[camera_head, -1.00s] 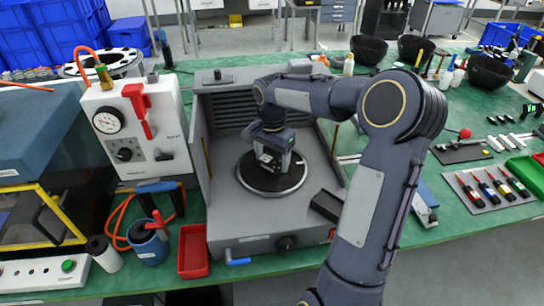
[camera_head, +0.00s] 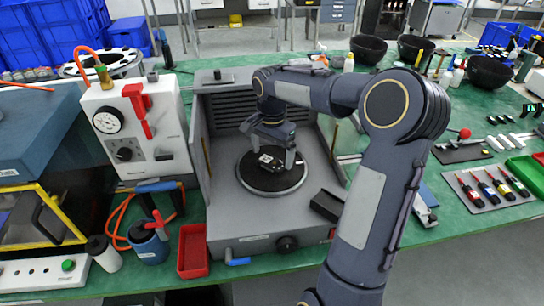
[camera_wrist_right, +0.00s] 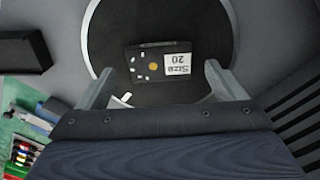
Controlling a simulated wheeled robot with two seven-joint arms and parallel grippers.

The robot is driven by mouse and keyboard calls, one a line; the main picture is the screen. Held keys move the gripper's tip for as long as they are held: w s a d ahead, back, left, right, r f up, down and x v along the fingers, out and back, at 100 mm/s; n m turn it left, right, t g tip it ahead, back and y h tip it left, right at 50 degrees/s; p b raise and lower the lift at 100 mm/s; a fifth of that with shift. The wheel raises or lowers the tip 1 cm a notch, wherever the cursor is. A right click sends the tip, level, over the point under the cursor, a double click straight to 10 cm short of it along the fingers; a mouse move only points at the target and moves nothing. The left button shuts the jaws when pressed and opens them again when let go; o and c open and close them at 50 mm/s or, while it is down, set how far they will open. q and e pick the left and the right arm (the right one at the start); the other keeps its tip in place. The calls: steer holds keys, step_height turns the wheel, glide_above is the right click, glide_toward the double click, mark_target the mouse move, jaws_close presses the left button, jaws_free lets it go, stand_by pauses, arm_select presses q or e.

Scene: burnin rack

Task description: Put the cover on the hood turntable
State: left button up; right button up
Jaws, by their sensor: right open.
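A flat dark cover (camera_head: 267,160) with a white label lies on the black hood turntable (camera_head: 270,186). In the right wrist view the cover (camera_wrist_right: 150,63) shows a "Size 20" label, a gold dot and pale specks. It lies flat on the turntable disc (camera_wrist_right: 185,22), inside its pale rim. My right gripper (camera_head: 270,154) is above the cover, pointing down. In the right wrist view its two fingers (camera_wrist_right: 158,72) are spread, with a gap to each side of the cover. My left gripper is not in view.
The grey hood (camera_head: 203,165) has side walls and a slatted back around the turntable. A small black open box (camera_head: 327,205) sits at its front right. A gauge unit (camera_head: 135,130) stands left, and a red tray (camera_head: 193,252) front left.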

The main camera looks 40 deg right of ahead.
mark_target(272, 162)
step_height(272, 162, up, 10)
steer(key=s+a+f+n+t+y, duration=0.2)
steer(key=s+a+n, duration=0.4)
steer(key=s, duration=0.5)
steer(key=s+a+f+n+t+y, duration=0.1)
steer(key=s+a+f+n+t, duration=0.2)
steer(key=s+a, duration=0.7)
step_height(272, 162, down, 2)
steer(key=a+n, duration=0.1)
steer(key=n, duration=0.3)
steer(key=shift+s+a+t+y, duration=0.25)
steer(key=shift+s+t+y, duration=0.05)
steer(key=shift+s+y, duration=0.1)
